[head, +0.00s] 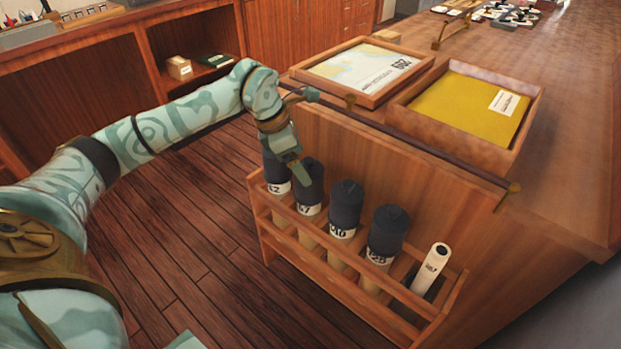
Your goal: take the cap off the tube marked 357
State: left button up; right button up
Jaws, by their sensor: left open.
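A wooden rack (350,290) on the side of the counter holds several upright tubes with dark caps. The second tube from the left (308,209) has a label ending in 7, its first digits hidden or unclear. It wears a dark cap (314,178). Its neighbours are a leftmost capped tube (277,187) ending in 2, and two capped tubes (342,231) (379,257) to the right. My left gripper (297,172) is open, pointing down at the cap of the second tube and partly covering it. Whether it touches is unclear. My right gripper is out of view.
A slim white roll or tube (433,266) without a dark cap leans at the rack's right end. A rail (420,146) runs along the counter edge above the rack. Two trays (367,97) (530,116) sit on top. The floor left of the rack is clear.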

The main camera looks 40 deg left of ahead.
aim_at(312, 193)
pick_arm(q)
jog(key=b+x, duration=0.2)
jog(key=x, duration=0.3)
jog(key=shift+a+f, duration=0.1)
jog(key=shift+f, duration=0.25)
jog(key=shift+s+r, duration=0.15)
jog(key=shift+c, duration=0.9)
jog(key=c, duration=0.9)
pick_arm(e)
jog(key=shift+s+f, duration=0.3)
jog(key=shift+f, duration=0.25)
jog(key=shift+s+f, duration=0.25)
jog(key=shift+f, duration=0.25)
